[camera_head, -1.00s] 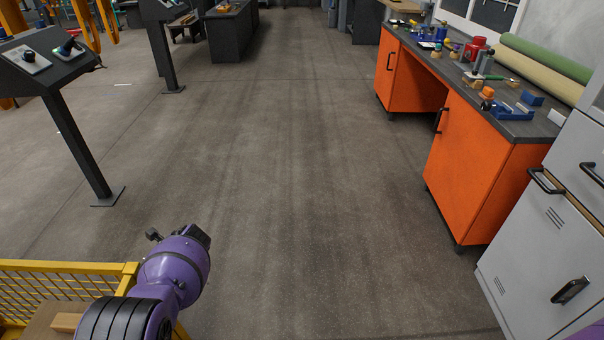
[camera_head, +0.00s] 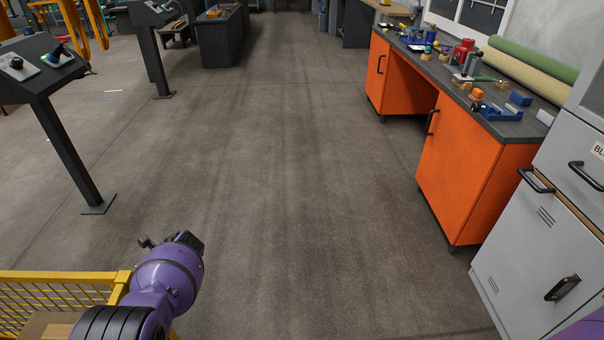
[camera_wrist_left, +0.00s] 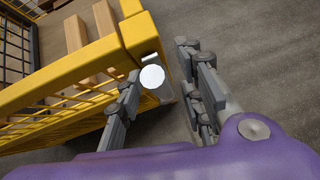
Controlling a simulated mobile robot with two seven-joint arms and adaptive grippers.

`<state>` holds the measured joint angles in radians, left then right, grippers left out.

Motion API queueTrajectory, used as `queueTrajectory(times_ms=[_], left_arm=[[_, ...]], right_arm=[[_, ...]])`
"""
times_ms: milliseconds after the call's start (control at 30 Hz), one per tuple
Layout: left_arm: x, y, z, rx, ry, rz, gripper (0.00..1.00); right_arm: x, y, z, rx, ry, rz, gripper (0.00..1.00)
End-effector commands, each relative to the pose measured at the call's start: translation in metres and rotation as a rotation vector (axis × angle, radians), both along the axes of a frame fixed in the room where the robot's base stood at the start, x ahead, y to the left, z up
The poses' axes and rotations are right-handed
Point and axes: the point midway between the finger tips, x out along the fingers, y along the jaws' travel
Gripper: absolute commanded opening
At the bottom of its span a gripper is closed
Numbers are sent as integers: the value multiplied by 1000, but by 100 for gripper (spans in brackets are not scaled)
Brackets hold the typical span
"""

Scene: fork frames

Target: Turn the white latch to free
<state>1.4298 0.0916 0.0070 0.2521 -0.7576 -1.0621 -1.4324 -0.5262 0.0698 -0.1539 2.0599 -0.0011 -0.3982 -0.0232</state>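A white round piece (camera_wrist_left: 152,77), which may be the white latch, shows in the left wrist view at the corner of a yellow frame (camera_wrist_left: 85,66). Its turned position cannot be read. My left gripper (camera_wrist_left: 158,62) has its two grey fingers spread apart. The white piece appears between them, near the left finger; I cannot tell whether they touch. In the head view my purple left arm (camera_head: 165,277) reaches in at the lower left beside the yellow frame (camera_head: 66,277), and its fingers cannot be made out. My right gripper is not in view.
Wooden pieces (camera_wrist_left: 76,33) lie inside the yellow mesh frame. An orange workbench (camera_head: 467,170) with tools stands at the right, beside a grey cabinet (camera_head: 533,262). A dark console post (camera_head: 65,145) stands at the left. The floor (camera_head: 280,180) between is clear.

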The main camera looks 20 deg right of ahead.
Motion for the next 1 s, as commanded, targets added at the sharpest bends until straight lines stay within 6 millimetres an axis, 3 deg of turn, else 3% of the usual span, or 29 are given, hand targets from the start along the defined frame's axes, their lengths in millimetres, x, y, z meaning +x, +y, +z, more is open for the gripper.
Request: queueTrajectory(times_ms=[467,1000], left_arm=[[-13,-18,20,-4,0,1,35],[-42,-69,80,-1,2,-1,35]], right_arm=[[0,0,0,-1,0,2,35],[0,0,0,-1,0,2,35]])
